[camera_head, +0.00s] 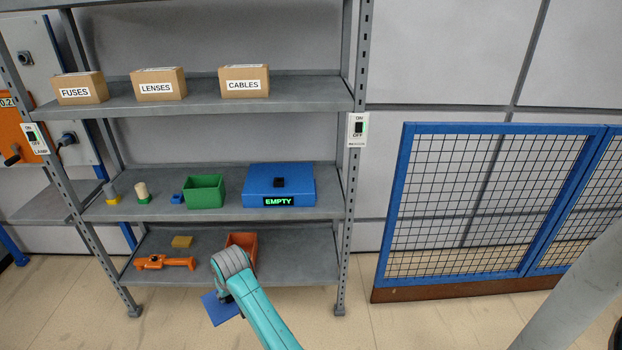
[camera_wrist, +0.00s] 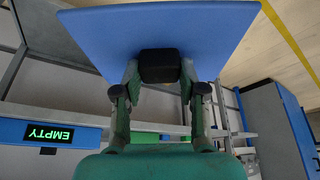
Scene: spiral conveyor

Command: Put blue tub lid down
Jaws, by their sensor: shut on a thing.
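A flat blue lid (camera_wrist: 160,28) with a black block-like knob fills the top of the wrist view. My gripper (camera_wrist: 160,72) is shut on the knob, one finger on each side. In the head view the lid (camera_head: 218,309) is partly hidden behind my arm, low in front of the bottom shelf's front edge. A blue tub (camera_head: 254,195) with a lit EMPTY sign stands on the middle shelf, with a dark block at its top. In the wrist view the EMPTY sign (camera_wrist: 50,132) shows at the left.
The bottom shelf (camera_head: 300,268) holds an orange tool (camera_head: 165,263), a yellow block (camera_head: 182,241) and an orange bin (camera_head: 246,240); its right part is clear. A green bin (camera_head: 204,191) stands beside the tub. Cardboard boxes sit above. A blue mesh fence (camera_head: 490,200) stands right.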

